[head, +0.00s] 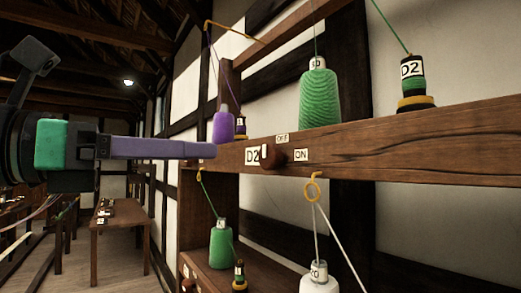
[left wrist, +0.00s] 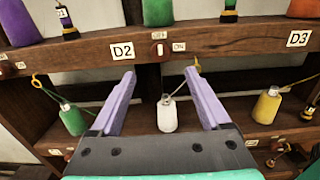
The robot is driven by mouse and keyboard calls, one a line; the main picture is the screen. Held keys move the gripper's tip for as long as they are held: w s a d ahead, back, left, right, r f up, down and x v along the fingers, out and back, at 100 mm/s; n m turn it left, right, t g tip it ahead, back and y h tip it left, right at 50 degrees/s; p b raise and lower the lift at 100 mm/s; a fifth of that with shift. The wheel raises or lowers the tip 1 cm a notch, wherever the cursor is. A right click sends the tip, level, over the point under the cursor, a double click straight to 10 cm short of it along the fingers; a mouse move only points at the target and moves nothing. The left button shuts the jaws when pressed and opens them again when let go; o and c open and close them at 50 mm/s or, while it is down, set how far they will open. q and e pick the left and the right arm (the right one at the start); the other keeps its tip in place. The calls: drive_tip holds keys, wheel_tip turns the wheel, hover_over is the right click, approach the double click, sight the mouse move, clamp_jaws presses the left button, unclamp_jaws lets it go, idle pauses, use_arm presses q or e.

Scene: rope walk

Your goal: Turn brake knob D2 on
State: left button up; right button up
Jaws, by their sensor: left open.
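Brake knob D2 (head: 272,158) is a small dark reddish knob with a white mark, on the front of the wooden rail. In the left wrist view the knob (left wrist: 160,49) has its white mark upright, towards the OFF label (left wrist: 160,35) above it. The ON label (left wrist: 179,47) is to its right, and the D2 plate (left wrist: 122,51) to its left. My left gripper (left wrist: 160,75) is open and empty, its purple fingers spread on either side below the knob. In the head view the left gripper (head: 214,150) is left of the knob, apart from it. My right gripper is out of view.
The wooden rail (head: 400,143) carries a green bobbin (head: 319,98) and the D2 spool (head: 412,80). A yellow ring (head: 312,190) hangs below it with threads. A white bobbin (left wrist: 167,115) stands on the lower shelf. The D3 plate (left wrist: 298,38) is further right.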

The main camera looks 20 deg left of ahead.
use_arm(q)
drive_tip(key=p, duration=0.1)
approach(265, 156)
drive_tip(key=x, duration=0.3)
drive_tip(key=p+x, duration=0.2)
drive_tip(key=x, duration=0.4)
drive_tip(key=shift+w+d, duration=0.1)
drive_tip(key=shift+w, duration=0.05)
clamp_jaws()
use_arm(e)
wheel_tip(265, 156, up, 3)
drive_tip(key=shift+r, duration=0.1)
